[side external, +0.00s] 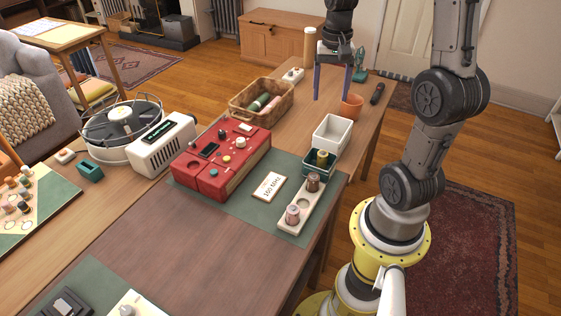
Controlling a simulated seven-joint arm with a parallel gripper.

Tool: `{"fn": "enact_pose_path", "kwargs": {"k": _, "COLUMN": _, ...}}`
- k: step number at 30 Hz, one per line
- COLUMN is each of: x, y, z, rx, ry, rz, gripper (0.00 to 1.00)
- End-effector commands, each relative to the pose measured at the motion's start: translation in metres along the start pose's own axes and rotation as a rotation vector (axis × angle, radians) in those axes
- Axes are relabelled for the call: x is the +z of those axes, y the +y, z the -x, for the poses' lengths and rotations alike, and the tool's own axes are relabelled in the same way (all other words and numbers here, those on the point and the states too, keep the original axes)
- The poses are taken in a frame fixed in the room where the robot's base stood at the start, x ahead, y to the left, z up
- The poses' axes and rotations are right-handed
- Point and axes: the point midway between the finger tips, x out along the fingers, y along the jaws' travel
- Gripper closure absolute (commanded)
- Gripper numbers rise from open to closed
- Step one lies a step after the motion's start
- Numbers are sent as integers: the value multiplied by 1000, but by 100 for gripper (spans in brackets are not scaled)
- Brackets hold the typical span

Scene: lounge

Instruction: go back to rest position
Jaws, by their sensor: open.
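My gripper (333,80) hangs over the far end of the wooden table (130,235), with its two long fingers pointing down and spread apart. Nothing is between the fingers. It is above the tabletop, between the wicker basket (247,113) and the terracotta pot (351,106). From this single view I cannot tell its exact height.
A white bin (332,135) and a dark green bin (308,163) stand below it. A red box (221,158), a holder with cylinders (313,206) and a white card (269,186) lie nearer. A tall tan cylinder (309,48) stands behind. The table's near middle is clear.

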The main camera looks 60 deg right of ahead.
Motion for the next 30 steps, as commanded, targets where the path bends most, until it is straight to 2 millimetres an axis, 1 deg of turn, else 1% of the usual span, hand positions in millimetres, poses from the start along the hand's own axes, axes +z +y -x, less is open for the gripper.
{"fn": "enact_pose_path", "kwargs": {"k": 2, "x": 2, "y": -6, "z": 1, "rx": -2, "ry": 4, "rz": 19, "gripper": 25}}
{"fn": "enact_pose_path", "kwargs": {"k": 5, "x": 14, "y": -24, "z": 18, "rx": -25, "ry": 52, "rz": 88, "gripper": 25}}
{"fn": "enact_pose_path", "kwargs": {"k": 8, "x": 48, "y": -46, "z": 44, "rx": -68, "ry": 122, "rz": 208, "gripper": 25}}
{"fn": "enact_pose_path", "kwargs": {"k": 9, "x": 66, "y": -53, "z": 53, "rx": -90, "ry": 152, "rz": 269, "gripper": 25}}
{"fn": "enact_pose_path", "kwargs": {"k": 11, "x": 92, "y": -59, "z": 66, "rx": -124, "ry": 198, "rz": 367, "gripper": 25}}
{"fn": "enact_pose_path", "kwargs": {"k": 12, "x": 110, "y": -60, "z": 72, "rx": -147, "ry": 226, "rz": 436, "gripper": 25}}
{"fn": "enact_pose_path", "kwargs": {"k": 14, "x": 136, "y": -59, "z": 78, "rx": -181, "ry": 266, "rz": 540, "gripper": 25}}
{"fn": "enact_pose_path", "kwargs": {"k": 15, "x": 152, "y": -57, "z": 81, "rx": -204, "ry": 292, "rz": 610, "gripper": 25}}
{"fn": "enact_pose_path", "kwargs": {"k": 18, "x": 186, "y": -48, "z": 82, "rx": -255, "ry": 352, "rz": 776, "gripper": 25}}
{"fn": "enact_pose_path", "kwargs": {"k": 21, "x": 209, "y": -35, "z": 76, "rx": -290, "ry": 400, "rz": 915, "gripper": 25}}
{"fn": "enact_pose_path", "kwargs": {"k": 24, "x": 221, "y": -24, "z": 65, "rx": -298, "ry": 431, "rz": 1019, "gripper": 25}}
{"fn": "enact_pose_path", "kwargs": {"k": 26, "x": 221, "y": -21, "z": 57, "rx": -281, "ry": 429, "rz": 1058, "gripper": 25}}
{"fn": "enact_pose_path", "kwargs": {"k": 30, "x": 220, "y": -23, "z": 57, "rx": -275, "ry": 439, "rz": 1097, "gripper": 25}}
